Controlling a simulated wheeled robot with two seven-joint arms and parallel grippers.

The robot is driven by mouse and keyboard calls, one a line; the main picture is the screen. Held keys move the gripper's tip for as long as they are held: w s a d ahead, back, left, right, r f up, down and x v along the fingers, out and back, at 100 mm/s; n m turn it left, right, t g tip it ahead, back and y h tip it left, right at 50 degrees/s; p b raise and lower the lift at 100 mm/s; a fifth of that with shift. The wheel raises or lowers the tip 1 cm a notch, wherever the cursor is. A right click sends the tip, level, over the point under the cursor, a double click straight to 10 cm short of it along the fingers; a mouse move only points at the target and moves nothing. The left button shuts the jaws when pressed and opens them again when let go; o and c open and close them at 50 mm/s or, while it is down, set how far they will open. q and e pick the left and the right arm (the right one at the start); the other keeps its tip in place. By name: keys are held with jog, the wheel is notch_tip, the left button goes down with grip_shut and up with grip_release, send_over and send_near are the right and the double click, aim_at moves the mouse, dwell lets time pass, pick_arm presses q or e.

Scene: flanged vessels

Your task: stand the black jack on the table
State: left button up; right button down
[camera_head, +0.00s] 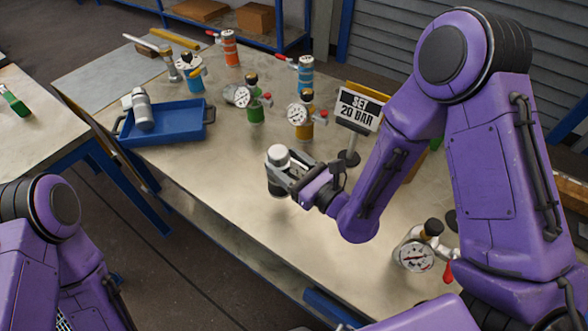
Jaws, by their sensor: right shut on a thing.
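The black jack (278,156) shows as a pale round cap above a dark body. It is near the middle of the table (215,180), close to the front edge. My right gripper (287,177) is shut on it from the right side, and the fingers hide much of its body. The jack looks about upright. I cannot tell whether its base touches the table top. My left arm shows at the lower left, and its gripper is out of view.
A blue tray (190,133) holds a grey cylinder (142,108). Several coloured vessels with gauges, including a green one (254,108), stand toward the back. A sign (358,109) reads "SET 20 BAR". A gauge (414,256) sits at the right. Bare table lies left of the jack.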

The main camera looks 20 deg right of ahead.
jog(key=shift+s+d+f, duration=0.5)
jog(key=shift+d, duration=0.05)
jog(key=shift+d+f, duration=0.3)
jog(key=w+f, duration=0.1)
jog(key=f, duration=0.3)
jog(key=w+f, duration=0.1)
jog(key=shift+w+d+f, duration=0.35)
jog(key=shift+f, duration=0.05)
jog(key=shift+c, duration=2.3)
grip_release()
jog(key=shift+w+f, duration=0.15)
jog(key=shift+w, duration=0.05)
jog(key=shift+o, duration=1.3)
jog(key=shift+w, duration=0.1)
pick_arm(q)
jog(key=shift+s+f+b, duration=0.35)
jog(key=shift+s+b, duration=0.1)
pick_arm(e)
jog(key=v, duration=0.8)
jog(key=shift+r, duration=0.3)
